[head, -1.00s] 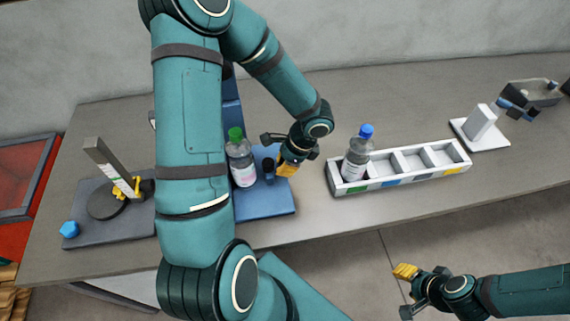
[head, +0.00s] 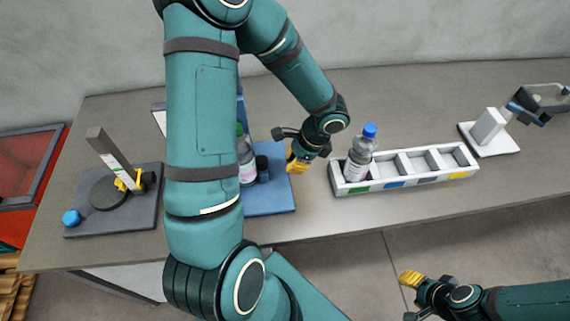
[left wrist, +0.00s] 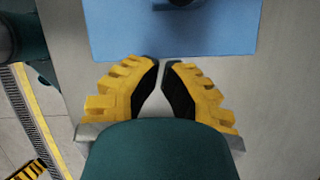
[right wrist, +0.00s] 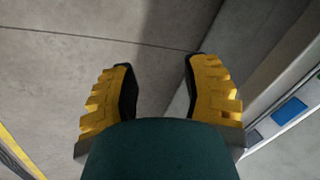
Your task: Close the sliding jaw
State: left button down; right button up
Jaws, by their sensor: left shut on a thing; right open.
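A blue fixture plate (head: 275,203) lies on the bench, and its edge fills the top of the left wrist view (left wrist: 110,35). A clear bottle with a green cap (head: 246,168) stands on it, partly hidden by my left arm. A small black upright part (head: 262,167), perhaps the sliding jaw, is close to the bottle's right side. My left gripper (head: 296,163) is right of that part, apart from it, near the plate's right edge. Its fingertips (left wrist: 160,66) almost meet, with nothing visible between them. My right gripper (right wrist: 160,75) is open and empty over the floor.
A white divided tray (head: 410,180) with a blue-capped bottle (head: 361,155) stands close right of my left gripper. A white stand (head: 488,132) is at the far right. A dark board (head: 88,222) with a disc and post is at left. Bench between is clear.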

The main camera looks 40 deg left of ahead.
aim_at(263, 167)
pick_arm(q)
jog(key=v, duration=0.8)
jog(key=b+x, duration=0.7)
jog(key=x, duration=0.1)
jog(key=shift+f+b, duration=0.35)
jog(key=shift+f, duration=0.05)
jog(key=shift+s+a+f, duration=0.2)
jog(key=shift+s+a, duration=0.85)
jog(key=shift+a, duration=0.2)
jog(key=shift+s+a, duration=0.3)
jog(key=shift+a, duration=0.1)
pick_arm(e)
notch_tip(263, 167, down, 7)
jog(key=s, duration=0.2)
jog(key=shift+s+a+f+g, duration=0.2)
jog(key=shift+a+g, duration=0.2)
pick_arm(q)
jog(key=shift+s+a, duration=0.55)
jog(key=shift+s, duration=0.05)
pick_arm(e)
jog(key=shift+r, duration=0.15)
pick_arm(q)
jog(key=shift+w+d, duration=0.1)
